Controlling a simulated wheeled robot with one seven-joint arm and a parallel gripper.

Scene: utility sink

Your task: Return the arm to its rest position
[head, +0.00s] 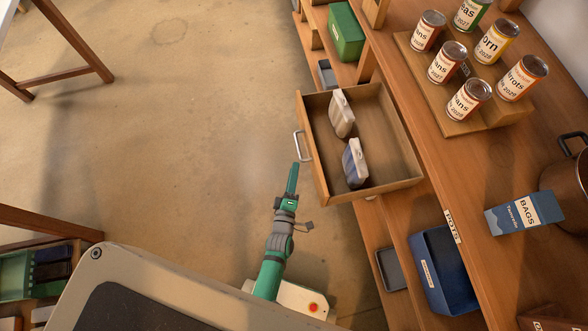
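My gripper (292,180) is at the end of my green and grey arm, in the lower middle of the head view. It points away from my body, over the floor, just left of the open drawer's front. I see it nearly edge-on, so its finger gap does not show. Nothing held is visible at its tip. The wooden drawer (397,146) is pulled out, with a metal handle (301,146) on its front. Two small packets stand in it: one white and brown (341,113), one white and blue (355,163).
Several cans (469,100) stand on a wooden riser on the counter (410,80) at right. A blue bags box (524,213) and a brown pot (570,185) are nearby. A blue bin (447,270) sits below. Open floor (200,130) lies to the left.

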